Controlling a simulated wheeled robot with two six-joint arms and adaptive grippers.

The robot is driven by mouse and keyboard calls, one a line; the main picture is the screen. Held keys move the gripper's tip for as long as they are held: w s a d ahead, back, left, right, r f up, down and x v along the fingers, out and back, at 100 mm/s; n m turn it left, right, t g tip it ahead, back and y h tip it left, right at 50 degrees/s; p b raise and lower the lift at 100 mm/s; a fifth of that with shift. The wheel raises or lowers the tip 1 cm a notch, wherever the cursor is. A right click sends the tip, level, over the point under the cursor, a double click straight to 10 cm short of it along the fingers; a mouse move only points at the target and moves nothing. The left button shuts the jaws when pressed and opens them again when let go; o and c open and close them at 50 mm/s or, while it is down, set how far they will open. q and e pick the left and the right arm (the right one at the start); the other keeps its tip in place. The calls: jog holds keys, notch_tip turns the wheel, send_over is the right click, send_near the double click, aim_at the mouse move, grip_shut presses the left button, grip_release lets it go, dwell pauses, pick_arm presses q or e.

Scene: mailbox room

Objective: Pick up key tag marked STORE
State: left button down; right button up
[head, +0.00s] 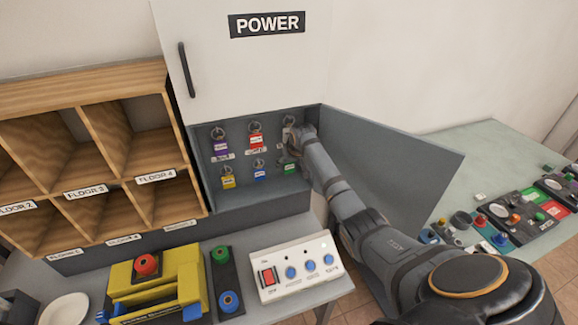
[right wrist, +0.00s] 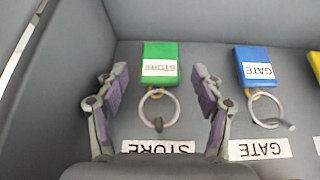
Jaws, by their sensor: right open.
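The green key tag marked STORE (right wrist: 160,62) hangs by a metal ring from a hook in the grey cabinet, above a STORE label (right wrist: 158,147) as the right wrist view shows it. In the head view the green tag (head: 291,167) is in the lower row at the right, partly behind my arm. My right gripper (right wrist: 160,82) is open, with one finger on each side of the tag and ring. Neither finger visibly touches them. In the head view the right gripper (head: 297,140) reaches into the cabinet. My left gripper is not in view.
A blue GATE tag (right wrist: 255,67) hangs beside the STORE tag, with a yellow tag (head: 228,180) beyond it. A red tag (head: 256,140) and a purple tag (head: 220,147) hang above. The open cabinet door (head: 400,165) stands right of my arm. A white switch box (head: 297,268) sits below.

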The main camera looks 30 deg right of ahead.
jog(key=shift+w+d+f, duration=0.1)
jog(key=shift+w+f, duration=0.1)
jog(key=shift+f, duration=0.1)
jog(key=shift+s+r, duration=0.1)
jog(key=shift+r, duration=0.05)
jog(key=c, duration=1)
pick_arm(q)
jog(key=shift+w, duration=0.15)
pick_arm(e)
jog(key=shift+c, duration=0.2)
